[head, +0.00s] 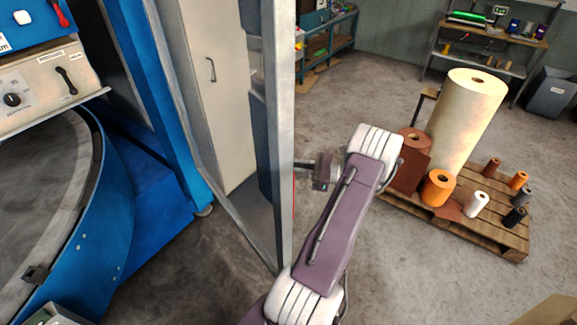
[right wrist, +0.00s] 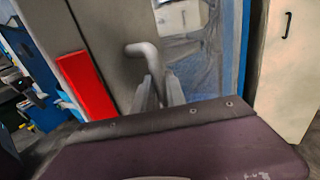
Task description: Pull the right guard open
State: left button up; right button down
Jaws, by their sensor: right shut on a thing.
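The right guard, a tall grey frame (head: 281,110) with a see-through pane, stands out from the blue machine post (head: 172,110) towards the middle of the head view. The right wrist view shows its grey face (right wrist: 110,25) and pane (right wrist: 190,60) close up. My right gripper (head: 304,166) is on the guard's right side, partly hidden by its edge. In the right wrist view its fingers (right wrist: 158,92) are shut on the guard's bent grey handle (right wrist: 143,50). My left gripper is not in view.
A red strip (right wrist: 86,86) is on the guard beside the handle. A pale cabinet (head: 215,80) shows through the pane. A pallet (head: 515,238) with rolls and spools stands at the right. Bare floor (head: 400,285) lies in front of the pallet.

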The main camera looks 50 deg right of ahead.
jog(key=shift+a, duration=0.1)
jog(key=c, duration=1.4)
grip_release()
jog(key=shift+o, duration=0.2)
jog(key=shift+w, duration=0.15)
jog(key=b+v, duration=0.3)
jog(key=v, duration=0.6)
